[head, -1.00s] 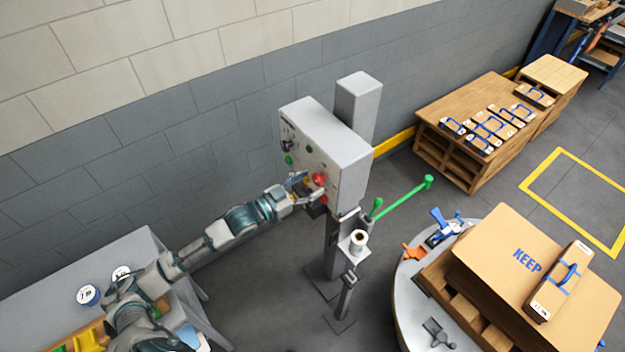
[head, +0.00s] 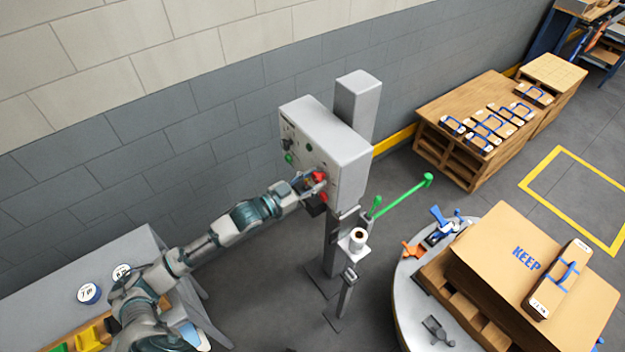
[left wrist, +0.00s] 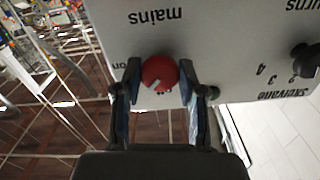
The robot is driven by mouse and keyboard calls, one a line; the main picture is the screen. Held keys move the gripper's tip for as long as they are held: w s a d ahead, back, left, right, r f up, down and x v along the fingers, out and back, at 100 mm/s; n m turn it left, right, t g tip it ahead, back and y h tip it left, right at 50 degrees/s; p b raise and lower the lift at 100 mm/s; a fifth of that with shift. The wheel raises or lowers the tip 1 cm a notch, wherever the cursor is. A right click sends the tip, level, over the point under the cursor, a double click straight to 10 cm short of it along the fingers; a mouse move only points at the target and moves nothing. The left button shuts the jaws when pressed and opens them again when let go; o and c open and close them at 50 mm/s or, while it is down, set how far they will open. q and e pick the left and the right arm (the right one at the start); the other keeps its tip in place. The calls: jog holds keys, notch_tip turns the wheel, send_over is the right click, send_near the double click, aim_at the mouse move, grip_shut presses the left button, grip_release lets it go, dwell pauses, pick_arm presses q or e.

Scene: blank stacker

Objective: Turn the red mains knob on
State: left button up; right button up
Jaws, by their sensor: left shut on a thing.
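The red mains knob (left wrist: 160,73) sits on the grey control panel (left wrist: 115,35), under the word "mains", which appears upside down in the left wrist view. My left gripper (left wrist: 160,80) has one finger on each side of the knob and is shut on it. In the head view the red knob (head: 319,176) shows at the lower front of the control box (head: 335,140), with my left gripper (head: 308,187) at it. An "on" label is beside the left finger in the wrist view. My right gripper is not in view.
A black knob (left wrist: 305,58) with numbers is on the same panel. A green lever (head: 405,197) and a white roll (head: 358,237) are by the post below the box. A round table (head: 408,310) with a carton (head: 500,235) stands at right.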

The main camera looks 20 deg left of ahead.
pick_arm(q)
jog(key=shift+a+r, duration=0.1)
jog(key=m+p, duration=0.1)
jog(key=m, duration=0.3)
jog(key=shift+m, duration=0.4)
jog(key=shift+m+p, duration=0.75)
jog(key=shift+m, duration=1.55)
jog(key=o, duration=1.1)
jog(key=shift+o, duration=0.2)
